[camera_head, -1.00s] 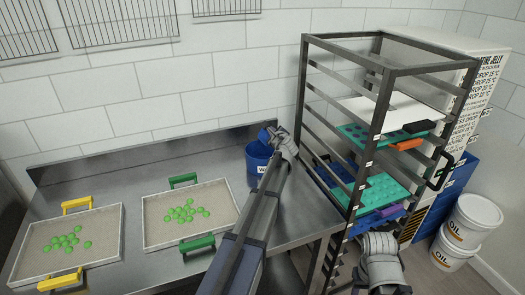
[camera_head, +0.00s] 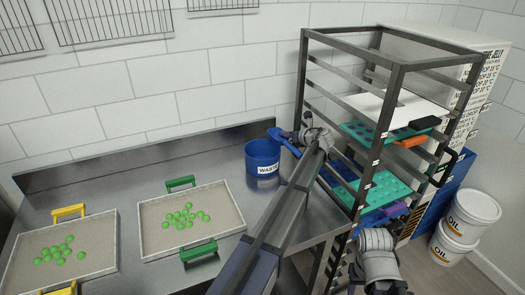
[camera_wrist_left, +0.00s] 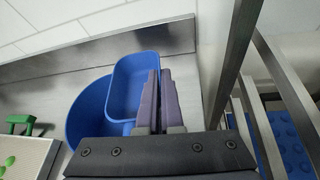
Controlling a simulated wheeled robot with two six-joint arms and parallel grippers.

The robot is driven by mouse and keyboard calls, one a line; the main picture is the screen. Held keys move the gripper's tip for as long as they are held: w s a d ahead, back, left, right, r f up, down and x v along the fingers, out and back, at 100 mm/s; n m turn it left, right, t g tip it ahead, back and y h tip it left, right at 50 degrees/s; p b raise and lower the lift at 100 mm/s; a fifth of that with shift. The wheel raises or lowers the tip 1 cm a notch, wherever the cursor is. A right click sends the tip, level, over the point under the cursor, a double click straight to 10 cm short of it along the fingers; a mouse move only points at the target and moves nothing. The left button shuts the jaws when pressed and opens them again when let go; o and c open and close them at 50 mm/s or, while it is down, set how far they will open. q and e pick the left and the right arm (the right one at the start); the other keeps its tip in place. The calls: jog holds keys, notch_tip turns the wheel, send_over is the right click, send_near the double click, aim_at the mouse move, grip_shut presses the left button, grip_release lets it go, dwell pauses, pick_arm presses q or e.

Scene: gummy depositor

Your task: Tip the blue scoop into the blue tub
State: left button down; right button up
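The blue tub (camera_head: 262,168), labelled WASTE, stands upright on the steel table, against the rack side. My left gripper (camera_head: 306,138) is above and right of it, shut on the blue scoop (camera_head: 287,141). In the head view the scoop overlaps the tub's right rim. In the left wrist view the scoop's bowl (camera_wrist_left: 134,82) lies in front of the tub (camera_wrist_left: 82,112), and the gripper fingers (camera_wrist_left: 158,100) are together at its side. I cannot tell whether the scoop touches the rim or holds anything. My right gripper (camera_head: 378,262) is low by the rack; its fingers are unclear.
A steel rack (camera_head: 372,150) with teal moulds stands close right of my left arm. Two trays with green gummies, one with green handles (camera_head: 150,222) and one with yellow (camera_head: 30,262), lie on the left. White OIL buckets (camera_head: 470,215) stand at the far right.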

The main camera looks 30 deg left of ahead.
pick_arm(q)
jog(key=shift+s+r, duration=0.1)
jog(key=shift+r, duration=0.05)
jog(key=shift+d+r+p, duration=0.15)
jog(key=shift+r+p, duration=0.05)
jog(key=shift+p, duration=0.1)
notch_tip(320, 180, up, 4)
jog(key=p, duration=0.3)
jog(key=shift+f+p, duration=0.2)
jog(key=shift+p, duration=0.15)
jog(key=shift+f, duration=0.1)
